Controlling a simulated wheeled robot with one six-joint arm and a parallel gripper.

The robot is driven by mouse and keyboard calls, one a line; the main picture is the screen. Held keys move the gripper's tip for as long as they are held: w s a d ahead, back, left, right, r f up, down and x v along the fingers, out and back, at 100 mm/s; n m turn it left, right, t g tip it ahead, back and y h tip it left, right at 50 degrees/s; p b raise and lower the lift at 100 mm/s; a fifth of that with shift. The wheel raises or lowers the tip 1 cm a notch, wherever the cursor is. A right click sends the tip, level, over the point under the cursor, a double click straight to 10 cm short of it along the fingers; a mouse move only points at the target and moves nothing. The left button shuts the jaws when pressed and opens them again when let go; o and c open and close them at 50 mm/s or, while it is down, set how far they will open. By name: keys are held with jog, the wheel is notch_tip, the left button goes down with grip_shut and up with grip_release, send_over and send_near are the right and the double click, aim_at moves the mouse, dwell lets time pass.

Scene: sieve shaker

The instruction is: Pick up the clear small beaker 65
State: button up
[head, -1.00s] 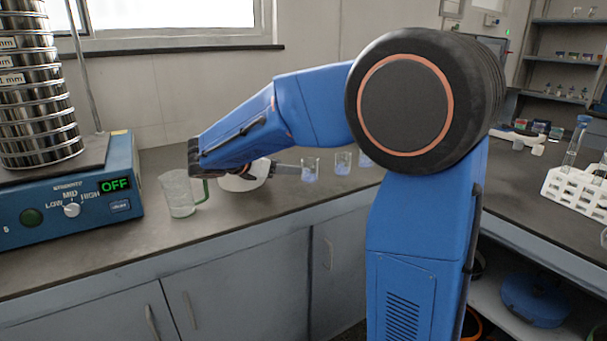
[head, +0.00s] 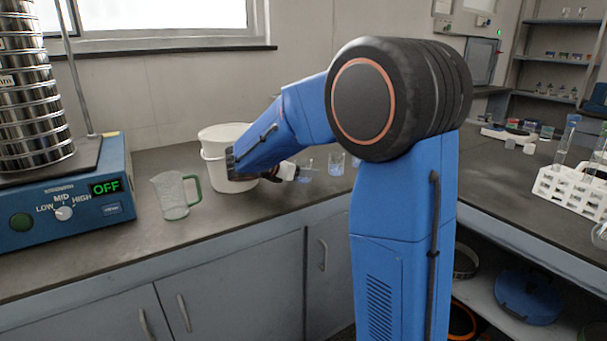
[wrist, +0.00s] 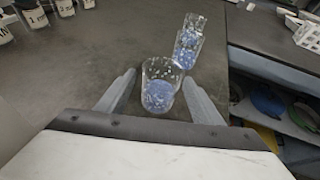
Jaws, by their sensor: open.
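Several clear small beakers with blue contents stand in a row on the dark bench. The nearest beaker (wrist: 160,88) stands upright between the two fingers of my gripper (wrist: 158,78) in the wrist view. The gripper is open, with one finger on each side of this beaker; I cannot tell whether either touches it. Two more beakers, a middle one (wrist: 187,50) and a far one (wrist: 194,23), stand beyond it. In the head view one beaker (head: 306,168) shows beside my gripper and another (head: 337,164) to its right. No number is readable on any beaker.
A white bucket (head: 218,140) stands behind my forearm. A clear jug with a green handle (head: 173,197) is left of it, by the blue sieve shaker (head: 70,205) reading OFF. A white tube rack (head: 575,190) stands on the right bench. The bench edge runs close in front.

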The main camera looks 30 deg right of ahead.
jog(key=x, duration=0.4)
jog(key=c, duration=1.2)
jog(key=shift+r, duration=0.15)
